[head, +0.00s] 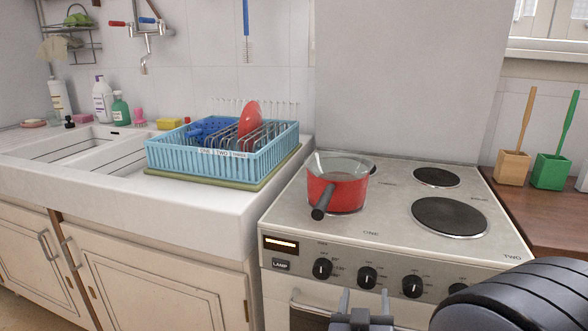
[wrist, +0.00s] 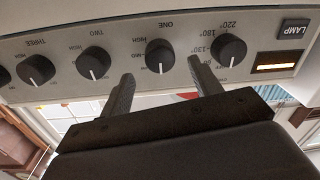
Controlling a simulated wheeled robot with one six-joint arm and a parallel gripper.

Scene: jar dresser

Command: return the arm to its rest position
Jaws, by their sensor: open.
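My gripper (head: 364,300) is at the bottom of the head view, in front of the stove's knob panel. Its two fingers are apart with nothing between them. In the wrist view my gripper (wrist: 158,80) is open, its fingers pointing towards the row of black knobs, and the picture is upside down. A dark part of my arm fills the lower right corner of the head view. Whether the fingertips touch the panel is not clear.
A blue dish rack (head: 222,155) stands by the sink at left. A wooden counter (head: 540,215) with brush holders is at right.

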